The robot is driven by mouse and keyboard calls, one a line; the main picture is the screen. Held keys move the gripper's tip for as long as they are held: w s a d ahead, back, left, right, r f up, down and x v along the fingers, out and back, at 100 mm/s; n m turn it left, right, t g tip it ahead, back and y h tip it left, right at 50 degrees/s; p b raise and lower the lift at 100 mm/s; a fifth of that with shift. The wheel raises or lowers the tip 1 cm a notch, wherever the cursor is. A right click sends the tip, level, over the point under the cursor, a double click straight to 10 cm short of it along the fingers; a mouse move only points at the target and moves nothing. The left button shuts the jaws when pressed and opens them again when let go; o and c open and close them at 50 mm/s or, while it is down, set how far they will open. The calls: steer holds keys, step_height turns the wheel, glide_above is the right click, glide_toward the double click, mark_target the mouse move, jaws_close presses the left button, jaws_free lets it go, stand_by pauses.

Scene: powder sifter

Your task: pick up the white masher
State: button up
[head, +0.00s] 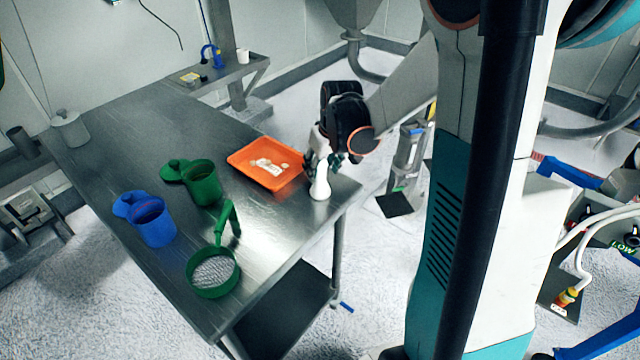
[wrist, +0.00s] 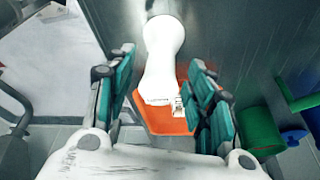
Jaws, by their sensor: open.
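The white masher (head: 320,187) stands upright on the metal table near its right corner, right of the orange tray. It also shows in the wrist view (wrist: 163,52), where its body lies between and beyond my fingers. My gripper (head: 331,163) is open around the upper part of the masher in the head view. In the wrist view my gripper (wrist: 160,85) has its two teal-padded fingers spread on either side of the masher, with a gap on each side. The fingers partly hide the masher's top in the head view.
The orange tray (head: 240,160) holds small white pieces close by. A green sieve (head: 213,273), green mug (head: 203,184) and blue mug (head: 154,224) stand farther left. A white lidded canister (head: 71,130) is at the far left. The table's edge is close to the masher.

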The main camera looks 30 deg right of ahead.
steer(key=b+x, duration=0.1)
steer(key=x, duration=0.1)
steer(key=b+x, duration=0.1)
steer(key=x, duration=0.2)
steer(key=shift+w+r, duration=0.2)
steer(key=shift+w, duration=0.15)
jaws_close()
steer(key=shift+r, duration=0.15)
step_height(320, 180, up, 20)
steer(key=p, duration=0.6)
